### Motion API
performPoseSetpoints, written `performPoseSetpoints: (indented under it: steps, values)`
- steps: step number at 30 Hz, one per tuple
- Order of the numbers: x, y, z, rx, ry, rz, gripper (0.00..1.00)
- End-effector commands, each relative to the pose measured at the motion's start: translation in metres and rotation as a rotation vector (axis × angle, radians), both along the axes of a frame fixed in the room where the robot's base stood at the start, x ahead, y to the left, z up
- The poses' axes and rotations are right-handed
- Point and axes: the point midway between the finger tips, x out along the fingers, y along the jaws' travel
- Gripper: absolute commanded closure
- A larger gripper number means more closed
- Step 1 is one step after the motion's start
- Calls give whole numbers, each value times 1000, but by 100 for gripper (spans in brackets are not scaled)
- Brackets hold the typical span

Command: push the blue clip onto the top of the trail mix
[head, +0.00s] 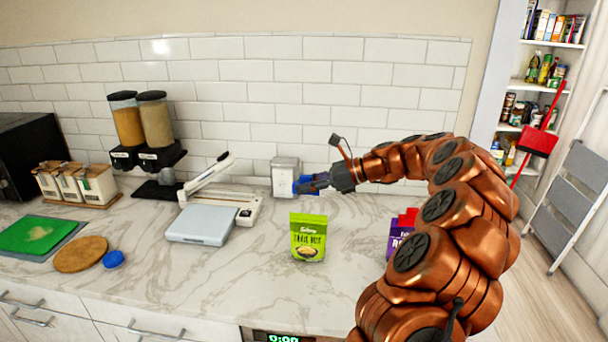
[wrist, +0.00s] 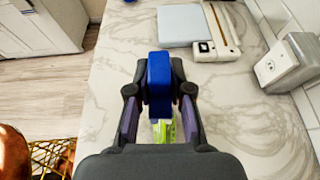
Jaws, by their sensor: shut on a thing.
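The trail mix (head: 308,238) is a bright green pouch standing upright on the marble counter in the head view. In the wrist view a strip of its green (wrist: 164,130) shows below the clip, between my fingers. The blue clip (wrist: 159,78) is a dark blue block across my fingertips. My gripper (head: 312,183) is shut on the clip and holds it above the counter. In the head view the clip (head: 300,184) is partly hidden by my fingers. It appears higher than the pouch top and apart from it.
A purple bag with a red clip (head: 407,217) stands partly behind my arm. A pale blue scale (head: 202,224) and a white paper trimmer (head: 247,209) lie left of the pouch. A metal outlet box (head: 284,177) is at the wall. The counter in front of the pouch is clear.

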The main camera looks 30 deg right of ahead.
Motion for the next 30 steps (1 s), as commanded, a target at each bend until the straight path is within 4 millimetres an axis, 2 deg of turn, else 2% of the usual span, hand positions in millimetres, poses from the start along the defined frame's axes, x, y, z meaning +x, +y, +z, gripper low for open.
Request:
performPoseSetpoints:
  steps: [6,20,30]
  values:
    - [-3,-6,1,0,0,-6,97]
    - [-4,-7,4,3,-1,-6,97]
    - [-3,-7,-25,2,-1,-6,97]
